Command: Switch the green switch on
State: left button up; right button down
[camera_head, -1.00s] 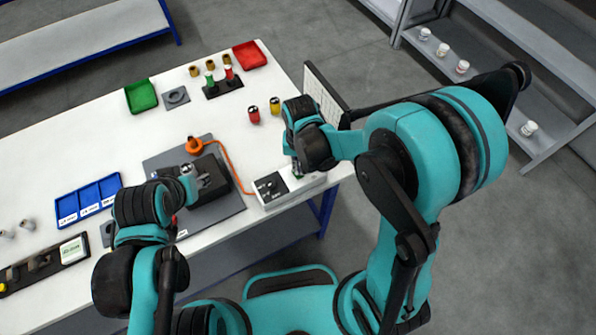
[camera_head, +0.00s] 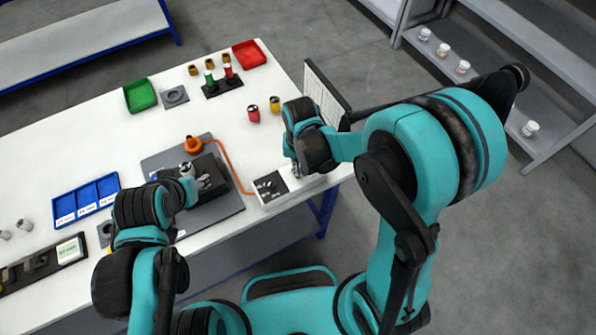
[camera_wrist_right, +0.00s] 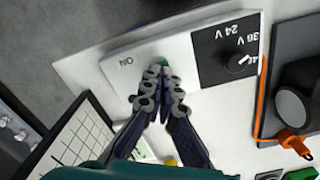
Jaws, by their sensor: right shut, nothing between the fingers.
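The green switch (camera_wrist_right: 163,63) is a small green patch at the fingertips of my right gripper (camera_wrist_right: 163,74), mostly hidden by them. It sits on a white control box (camera_wrist_right: 120,72) near the printed word ON. In the head view the box (camera_head: 311,181) lies at the table's right front edge, with my right gripper (camera_head: 297,172) over its right part. The right fingers are together and empty, at the switch; contact cannot be made out. My left gripper (camera_head: 187,172) is by a dark fixture on the grey plate, its fingers unclear.
The box's black panel (camera_wrist_right: 225,52) has a knob and voltage marks. A gridded board (camera_head: 326,95) stands behind the right gripper. Red and yellow cylinders (camera_head: 264,108) stand nearby. The table's middle is mostly clear.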

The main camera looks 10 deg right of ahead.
jog(key=shift+f, duration=0.35)
jog(key=shift+r, duration=0.1)
jog(key=shift+r+p, duration=2.4)
jog(key=shift+r, duration=1.1)
jog(key=shift+d+b, duration=0.15)
jog(key=shift+b, duration=0.15)
jog(key=s+d+r+n+t+b, duration=0.2)
jog(key=s+d+t+b, duration=0.5)
jog(key=b, duration=0.4)
jog(key=shift+s+d, duration=0.3)
jog(key=shift+d, duration=0.6)
